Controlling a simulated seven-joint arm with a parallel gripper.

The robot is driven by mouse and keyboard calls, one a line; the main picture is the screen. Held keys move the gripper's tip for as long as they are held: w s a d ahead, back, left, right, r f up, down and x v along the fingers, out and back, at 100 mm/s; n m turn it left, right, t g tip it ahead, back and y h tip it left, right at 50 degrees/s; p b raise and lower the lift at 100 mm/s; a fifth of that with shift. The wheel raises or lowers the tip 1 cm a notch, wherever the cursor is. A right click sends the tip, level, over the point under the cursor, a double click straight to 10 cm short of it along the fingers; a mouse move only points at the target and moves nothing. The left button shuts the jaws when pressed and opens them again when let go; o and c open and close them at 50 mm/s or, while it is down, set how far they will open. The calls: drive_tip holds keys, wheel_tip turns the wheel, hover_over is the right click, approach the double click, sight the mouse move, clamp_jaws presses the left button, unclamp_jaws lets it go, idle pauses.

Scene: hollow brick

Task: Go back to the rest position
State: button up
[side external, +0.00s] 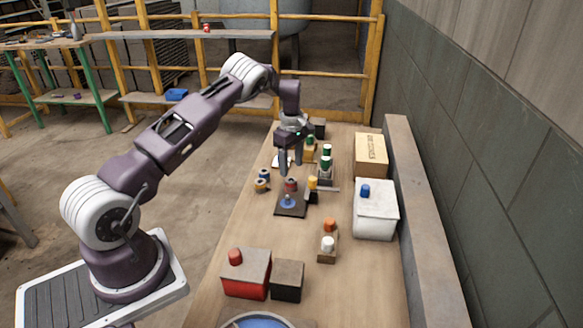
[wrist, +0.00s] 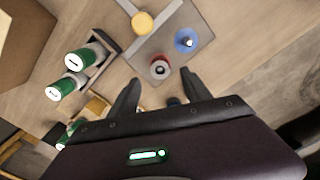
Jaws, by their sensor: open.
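My gripper (side external: 291,168) is open, pointing down above the wooden table, with nothing between its fingers. In the wrist view its two dark fingers (wrist: 162,78) stand apart. A small red-topped piece (wrist: 160,69) shows just ahead of the gap between them; it also shows below the fingers in the side view (side external: 291,185). It is on or by a dark square plate (side external: 291,212) with a blue piece (side external: 288,202). A yellow-topped piece (wrist: 142,23) is at the plate's edge. I cannot tell the exact height of the fingers above these.
Green-topped bottles (wrist: 82,59) stand in a holder beside the plate. A cardboard box (side external: 371,155) and a white box (side external: 375,212) with a blue piece on top line the right side. A red box (side external: 245,278) and a dark box (side external: 287,280) stand nearer the camera.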

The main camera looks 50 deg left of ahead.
drive_tip(key=s+d+r+m+t, duration=0.15)
drive_tip(key=d+r, duration=0.25)
drive_tip(key=r, duration=0.4)
drive_tip(key=d+r+m, duration=0.2)
drive_tip(key=d+r, duration=0.1)
drive_tip(key=r, duration=0.5)
drive_tip(key=s+d+r+m+t, duration=0.1)
drive_tip(key=s+d+r+m, duration=0.5)
drive_tip(key=d+r, duration=0.4)
drive_tip(key=s+d+r+m+t, duration=0.1)
drive_tip(key=s+d+r+m, duration=0.15)
drive_tip(key=s, duration=0.35)
drive_tip(key=s+d+r+m+t, duration=0.1)
drive_tip(key=s+d+r+m, duration=0.1)
drive_tip(key=s+d+r, duration=0.35)
drive_tip(key=s+d+f+m, duration=0.1)
drive_tip(key=s+f+m, duration=0.1)
drive_tip(key=s, duration=0.6)
drive_tip(key=s+d+f+m+t, duration=0.1)
drive_tip(key=s+f+m, duration=0.2)
drive_tip(key=s+m, duration=0.2)
drive_tip(key=s, duration=0.3)
drive_tip(key=shift+d, duration=0.4)
